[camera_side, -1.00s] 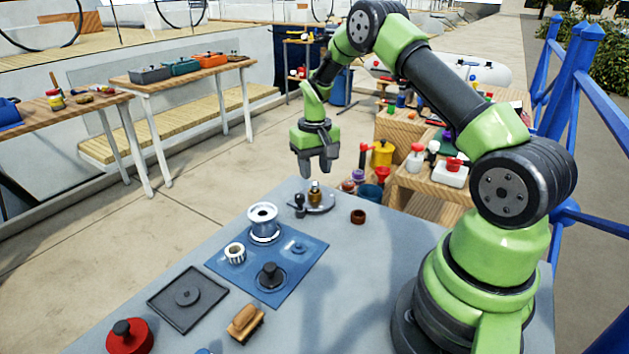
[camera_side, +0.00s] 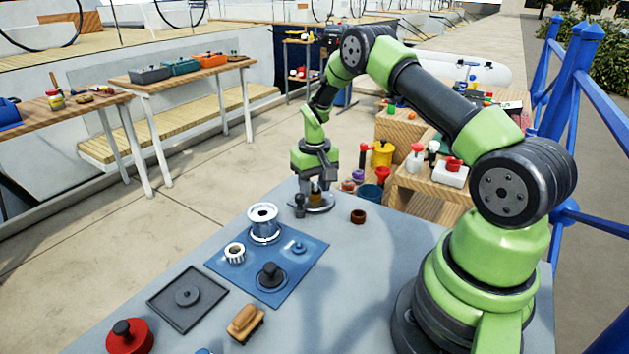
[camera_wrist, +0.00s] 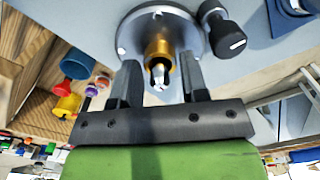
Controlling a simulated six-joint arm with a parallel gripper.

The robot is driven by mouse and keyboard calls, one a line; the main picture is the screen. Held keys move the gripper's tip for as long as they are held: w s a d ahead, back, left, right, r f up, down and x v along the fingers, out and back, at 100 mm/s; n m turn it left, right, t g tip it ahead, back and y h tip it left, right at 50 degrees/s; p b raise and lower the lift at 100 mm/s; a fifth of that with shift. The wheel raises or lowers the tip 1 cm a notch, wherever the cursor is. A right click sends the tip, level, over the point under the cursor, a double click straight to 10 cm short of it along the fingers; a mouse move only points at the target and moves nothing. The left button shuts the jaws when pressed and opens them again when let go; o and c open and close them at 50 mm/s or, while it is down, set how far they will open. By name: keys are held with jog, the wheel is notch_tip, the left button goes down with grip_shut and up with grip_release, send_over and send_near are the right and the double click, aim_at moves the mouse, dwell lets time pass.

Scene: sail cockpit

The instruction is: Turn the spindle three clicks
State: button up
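The spindle looks to be the upright brass post (camera_side: 315,192) with a bright metal tip, standing on a round grey metal plate (camera_side: 321,208) at the table's far end. In the wrist view the brass post (camera_wrist: 160,45) rises from the middle of the plate (camera_wrist: 128,42). My gripper (camera_side: 315,184) points down right over it. In the wrist view its two fingers (camera_wrist: 160,68) stand on either side of the post, with gaps showing, so it is open and holds nothing. A black knob (camera_wrist: 226,36) with a white mark stands at the plate's edge. The side view partly hides the post behind the fingers.
A blue mat (camera_side: 290,282) holds a silver drum (camera_side: 263,222), a white ribbed ring (camera_side: 235,252) and a black-knobbed part (camera_side: 270,275). A small brown cup (camera_side: 358,216) stands right of the plate. A wooden shelf (camera_side: 425,182) with bottles lies beyond the table edge.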

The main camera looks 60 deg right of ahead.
jog(key=shift+r, duration=0.25)
dwell(0.4)
jog(key=shift+c, duration=0.2)
grip_shut()
jog(key=shift+m, duration=2.2)
jog(key=m, duration=0.4)
